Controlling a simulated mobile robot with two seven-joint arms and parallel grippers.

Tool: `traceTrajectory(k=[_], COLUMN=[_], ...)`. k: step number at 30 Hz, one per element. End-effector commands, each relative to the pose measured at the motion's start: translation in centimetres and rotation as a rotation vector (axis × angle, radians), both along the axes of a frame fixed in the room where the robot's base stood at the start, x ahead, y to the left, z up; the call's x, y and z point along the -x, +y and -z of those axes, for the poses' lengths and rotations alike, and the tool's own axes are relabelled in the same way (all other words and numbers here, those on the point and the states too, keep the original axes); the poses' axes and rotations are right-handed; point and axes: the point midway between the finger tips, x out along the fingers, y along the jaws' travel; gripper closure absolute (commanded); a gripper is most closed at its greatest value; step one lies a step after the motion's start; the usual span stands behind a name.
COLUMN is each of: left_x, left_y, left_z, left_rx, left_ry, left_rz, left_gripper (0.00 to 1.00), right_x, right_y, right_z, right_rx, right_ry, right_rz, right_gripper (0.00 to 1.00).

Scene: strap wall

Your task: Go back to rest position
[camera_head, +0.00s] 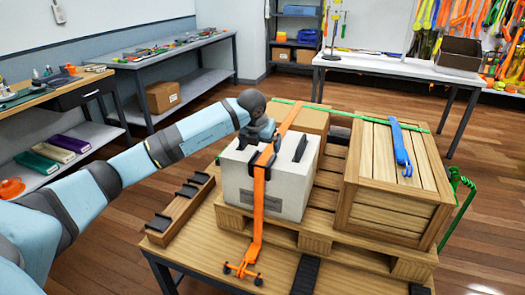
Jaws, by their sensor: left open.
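My left arm reaches in from the left, and my left gripper (264,152) is over the top left edge of a white box (285,186), close to the orange strap (258,210). Its fingers are small and partly lost against dark parts there; I cannot tell whether they touch the strap. The orange strap runs over the white box and down its front, ending in a hook (242,271) at the table edge. My right gripper is not in view.
A wooden pallet (314,238) on a table carries the white box, a wooden crate (392,210) with a blue strap (400,148), and a cardboard box (312,119). A green strap (455,190) hangs at right. A workbench (40,92) stands left. Wooden floor (205,112) is open behind.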

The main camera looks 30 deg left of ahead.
Motion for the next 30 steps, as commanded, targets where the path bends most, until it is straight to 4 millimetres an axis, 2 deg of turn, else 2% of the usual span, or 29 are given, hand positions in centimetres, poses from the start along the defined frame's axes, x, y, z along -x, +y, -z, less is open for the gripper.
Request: traceTrajectory(k=[1, 3, 9, 13, 18, 22, 25, 26, 29, 30], left_x=[0.4, 1.1, 2.5, 3.0, 3.2, 3.2, 3.5, 3.6, 4.8, 5.6], left_y=[-0.1, -0.2, -0.6, -0.7, -0.8, -1.1, -3.0, -4.1, -9.1, -11.7], left_z=[-1.4, -2.9, -6.2, -7.4, -8.0, -7.7, -6.0, -5.3, -1.9, -0.5], left_rx=[-0.001, -0.002, -0.001, -0.001, -0.001, 0.008, 0.068, 0.102, 0.274, 0.370], left_ry=[-0.004, -0.004, -0.002, -0.001, 0.000, 0.002, 0.012, 0.017, 0.034, 0.039], left_rz=[0.000, 0.002, 0.001, 0.001, 0.000, 0.008, 0.062, 0.088, 0.209, 0.262], left_gripper=[0.00, 0.00, 0.00, 0.00, 0.00, 0.00, 0.00, 0.00, 0.00, 0.00], right_x=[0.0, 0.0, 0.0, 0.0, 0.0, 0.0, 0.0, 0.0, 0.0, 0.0], right_y=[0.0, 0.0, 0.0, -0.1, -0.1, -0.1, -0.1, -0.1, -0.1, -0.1], right_z=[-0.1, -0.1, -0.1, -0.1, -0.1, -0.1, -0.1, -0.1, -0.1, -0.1], right_rx=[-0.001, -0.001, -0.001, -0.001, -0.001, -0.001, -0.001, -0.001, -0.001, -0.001], right_ry=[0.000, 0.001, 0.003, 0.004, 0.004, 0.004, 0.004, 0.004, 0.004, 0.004], right_rz=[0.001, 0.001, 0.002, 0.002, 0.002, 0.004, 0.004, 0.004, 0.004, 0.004], right_gripper=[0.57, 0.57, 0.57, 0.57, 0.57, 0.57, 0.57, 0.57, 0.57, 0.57])
